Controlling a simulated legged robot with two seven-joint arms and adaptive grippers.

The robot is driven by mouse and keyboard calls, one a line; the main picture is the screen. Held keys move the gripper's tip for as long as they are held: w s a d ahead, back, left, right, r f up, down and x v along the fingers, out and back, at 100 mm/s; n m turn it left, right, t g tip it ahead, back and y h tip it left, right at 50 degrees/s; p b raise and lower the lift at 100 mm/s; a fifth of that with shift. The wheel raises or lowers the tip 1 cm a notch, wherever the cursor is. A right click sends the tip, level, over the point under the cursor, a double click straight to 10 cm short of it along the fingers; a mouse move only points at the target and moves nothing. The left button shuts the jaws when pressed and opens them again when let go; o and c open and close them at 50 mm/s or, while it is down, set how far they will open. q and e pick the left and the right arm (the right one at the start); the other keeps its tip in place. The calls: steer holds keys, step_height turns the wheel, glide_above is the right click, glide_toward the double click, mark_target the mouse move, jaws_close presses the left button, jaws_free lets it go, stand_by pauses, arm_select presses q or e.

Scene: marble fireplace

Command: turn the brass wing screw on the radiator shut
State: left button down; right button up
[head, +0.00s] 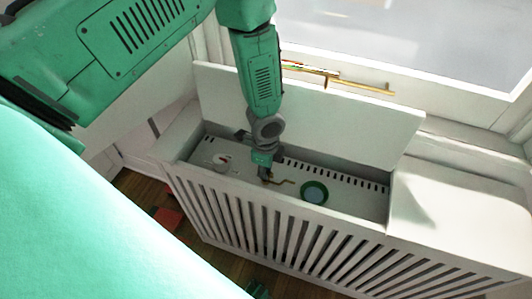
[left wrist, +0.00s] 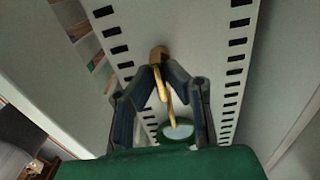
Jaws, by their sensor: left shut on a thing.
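The brass wing screw (head: 284,182) is on the radiator (head: 345,205), inside the opened white slatted cover. In the left wrist view the brass screw (left wrist: 157,56) shows its rounded head and a thin bent part running down between the fingers. My left gripper (head: 265,175) reaches down into the cover from above. In the left wrist view its fingertips (left wrist: 164,69) close in on the brass piece and grip it. The fingers hide part of the screw. My right gripper is not clearly seen.
The cover's raised lid (head: 330,110) stands behind my left arm. A green-rimmed round dial (head: 315,192) sits right of the screw, and a pale knob with red (head: 222,160) left of it. The slatted front (head: 290,235) walls the near side. A brass window handle (head: 340,82) is behind.

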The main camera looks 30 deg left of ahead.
arm_select(q)
steer(key=shift+w, duration=0.1)
steer(key=c, duration=1.6)
jaws_free()
steer(key=shift+c, duration=0.2)
step_height(320, 180, up, 12)
steer(key=shift+f, duration=0.1)
